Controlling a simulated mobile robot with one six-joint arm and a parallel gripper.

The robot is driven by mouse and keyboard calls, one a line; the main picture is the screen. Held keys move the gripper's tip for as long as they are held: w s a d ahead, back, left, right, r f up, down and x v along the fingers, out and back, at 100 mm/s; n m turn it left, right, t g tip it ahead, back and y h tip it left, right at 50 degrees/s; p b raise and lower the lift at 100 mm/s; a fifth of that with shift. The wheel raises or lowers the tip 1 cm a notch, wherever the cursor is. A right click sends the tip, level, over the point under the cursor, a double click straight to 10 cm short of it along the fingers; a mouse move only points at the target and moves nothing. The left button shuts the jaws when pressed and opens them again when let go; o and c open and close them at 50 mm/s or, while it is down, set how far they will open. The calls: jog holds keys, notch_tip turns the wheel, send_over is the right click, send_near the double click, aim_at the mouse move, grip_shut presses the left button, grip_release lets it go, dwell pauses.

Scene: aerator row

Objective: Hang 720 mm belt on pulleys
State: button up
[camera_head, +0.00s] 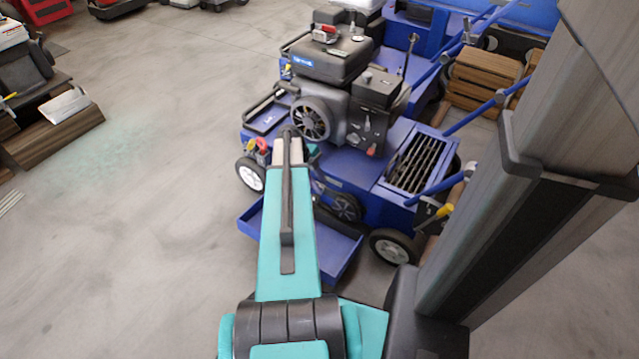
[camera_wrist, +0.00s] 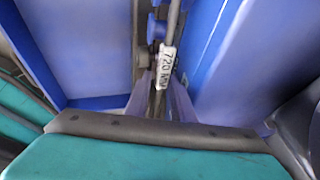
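The 720 mm belt shows in the wrist view as a thin grey strand with a white tag (camera_wrist: 167,66) reading "720 MM". My gripper (camera_wrist: 162,90) has its two purple-blue fingers close together around the strand just below the tag. I see only this stretch of the belt. In the head view my teal arm reaches toward the blue aerator (camera_head: 402,160), and its own links hide the fingers and the belt. A dark spoked pulley (camera_head: 343,207) shows low on the aerator's near side, just right of my arm. Other pulleys cannot be made out clearly.
A black engine (camera_head: 345,95) with a round flywheel cover (camera_head: 311,118) tops the aerator. A blue tray (camera_head: 335,257) projects at its near side, beside a wheel (camera_head: 393,247). Another blue machine stands close behind. Open concrete floor (camera_head: 130,220) lies left.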

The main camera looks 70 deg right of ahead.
jog(key=shift+d+r, duration=0.2)
jog(key=shift+d, duration=0.1)
jog(key=shift+w+r+p, duration=0.2)
jog(key=shift+r+p, duration=0.1)
jog(key=shift+r, duration=0.3)
jog(key=p+v, duration=0.3)
jog(key=v, duration=0.9)
jog(key=shift+a, duration=0.35)
jog(key=shift+w, duration=0.1)
